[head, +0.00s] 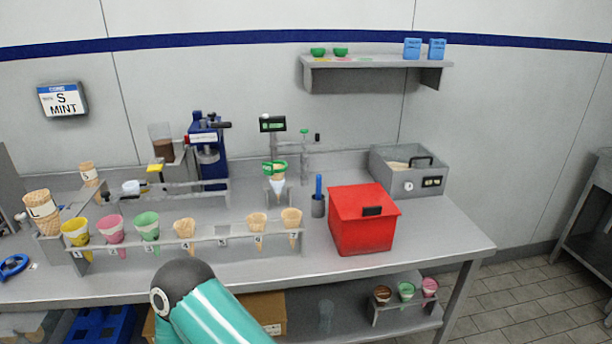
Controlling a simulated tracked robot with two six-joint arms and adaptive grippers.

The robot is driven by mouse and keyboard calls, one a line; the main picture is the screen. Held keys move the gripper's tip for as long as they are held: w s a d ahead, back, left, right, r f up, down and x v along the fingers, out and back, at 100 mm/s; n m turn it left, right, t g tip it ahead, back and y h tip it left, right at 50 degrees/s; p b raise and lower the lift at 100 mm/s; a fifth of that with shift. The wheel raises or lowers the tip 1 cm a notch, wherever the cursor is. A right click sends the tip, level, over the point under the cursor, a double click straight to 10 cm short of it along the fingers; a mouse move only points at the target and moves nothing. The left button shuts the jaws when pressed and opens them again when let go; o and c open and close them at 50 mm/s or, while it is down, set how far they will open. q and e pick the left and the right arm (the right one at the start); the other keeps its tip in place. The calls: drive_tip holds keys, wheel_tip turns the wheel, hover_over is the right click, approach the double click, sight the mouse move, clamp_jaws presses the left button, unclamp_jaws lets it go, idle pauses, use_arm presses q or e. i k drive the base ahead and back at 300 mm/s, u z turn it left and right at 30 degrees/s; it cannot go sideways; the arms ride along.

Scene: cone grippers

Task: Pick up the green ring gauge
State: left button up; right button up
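The green ring gauge (281,163) appears as a bright green loop around the upper part of a cone (277,182) at the middle back of the counter. I cannot tell whether the ring touches the cone. A teal arm link of mine with a dark rounded joint shows at the bottom, in front of the counter, well apart from the ring. Neither of my grippers is in view.
A grey rack (205,240) with several cones crosses the counter's front. A red lidded box (362,225) and a blue-handled tool in a cup (318,206) stand to the right. A blue machine (208,150) stands behind left. Bare counter (440,225) lies at right.

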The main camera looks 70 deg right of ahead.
sight(268, 167)
drive_tip(key=z, duration=0.1)
drive_tip(key=k, duration=1.1)
drive_tip(key=z, duration=1)
drive_tip(key=i, duration=0.85)
